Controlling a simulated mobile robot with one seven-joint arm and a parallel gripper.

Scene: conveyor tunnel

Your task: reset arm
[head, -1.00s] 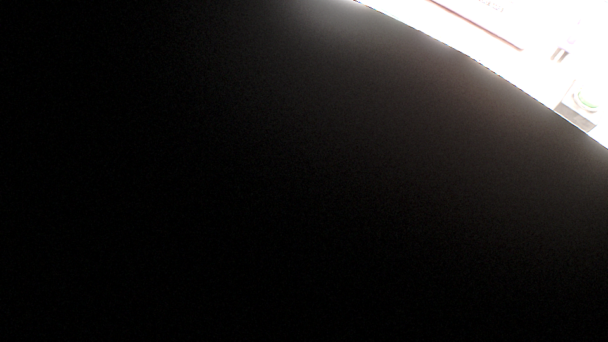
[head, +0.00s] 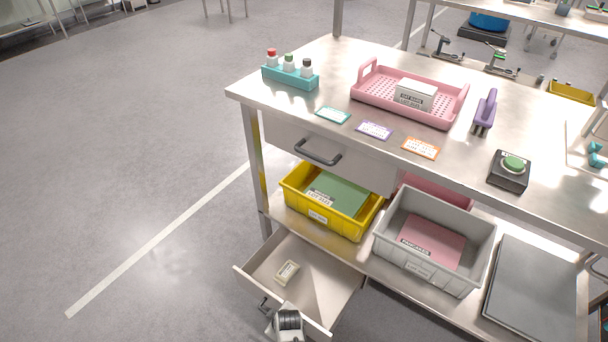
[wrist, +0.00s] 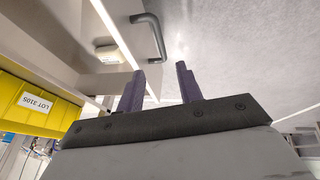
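My gripper (wrist: 160,70) is open and empty in the wrist view, its two dark purple fingers apart. The grey handle (wrist: 150,38) of the pulled-out lower drawer shows just beyond the fingertips; I see no grip on it. In the head view, a white and black part of my arm (head: 288,322) is at the bottom edge, by the front of the open drawer (head: 325,280). My fingers cannot be made out there. A small cream box (head: 287,272) lies inside the drawer. It also shows in the wrist view (wrist: 108,54).
A yellow bin (head: 318,214) and a grey bin (head: 480,232) stand on the lower shelf. The metal workbench (head: 330,80) holds a pink tray (head: 375,104), a teal bottle rack (head: 290,78) and a green button box (head: 510,172). Floor at left is clear.

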